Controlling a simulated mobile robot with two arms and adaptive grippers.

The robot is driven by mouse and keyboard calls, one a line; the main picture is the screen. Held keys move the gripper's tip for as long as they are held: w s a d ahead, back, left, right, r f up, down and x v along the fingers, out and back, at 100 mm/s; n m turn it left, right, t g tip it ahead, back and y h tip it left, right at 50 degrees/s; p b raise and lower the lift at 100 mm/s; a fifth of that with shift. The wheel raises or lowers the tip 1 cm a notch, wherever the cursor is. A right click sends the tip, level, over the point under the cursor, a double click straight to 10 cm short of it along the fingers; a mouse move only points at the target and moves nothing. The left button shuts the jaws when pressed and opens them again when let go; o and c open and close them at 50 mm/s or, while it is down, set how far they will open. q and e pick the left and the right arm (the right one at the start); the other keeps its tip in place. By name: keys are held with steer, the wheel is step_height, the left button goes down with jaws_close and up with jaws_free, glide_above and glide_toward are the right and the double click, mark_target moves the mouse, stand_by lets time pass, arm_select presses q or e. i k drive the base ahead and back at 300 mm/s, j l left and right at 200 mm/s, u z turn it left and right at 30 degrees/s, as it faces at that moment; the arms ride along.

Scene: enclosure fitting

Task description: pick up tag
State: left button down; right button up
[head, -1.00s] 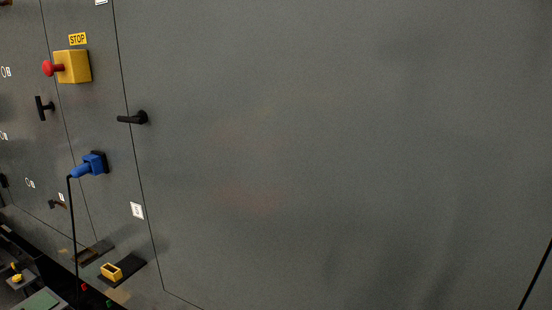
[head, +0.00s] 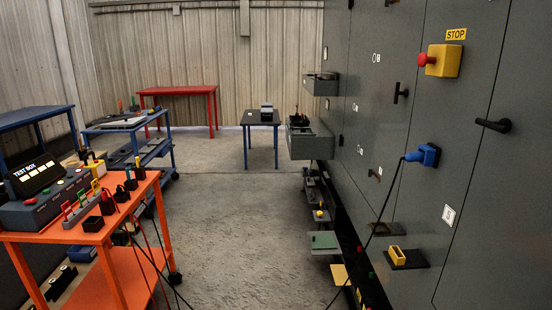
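I cannot make out for certain which thing is the tag. Small red, green and yellow upright pieces (head: 82,197) stand in a grey holder on the orange cart (head: 60,237) at the left; they may be tags, but they are too small to tell. Neither of my grippers is in view.
Grey cabinets (head: 470,190) line the right, with a yellow stop box (head: 443,60), a black handle (head: 494,125), a blue plug (head: 424,156) and open drawers (head: 310,142). A test box (head: 45,195) sits on the cart. The concrete floor (head: 235,220) between is clear.

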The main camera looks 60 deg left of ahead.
mark_target(67, 209)
steer(key=u, duration=1.45)
steer(key=i+u, duration=0.1)
steer(key=u, duration=1.8)
steer(key=i+l+u, duration=0.3)
steer(key=i+l, duration=0.6)
steer(key=l, duration=0.15)
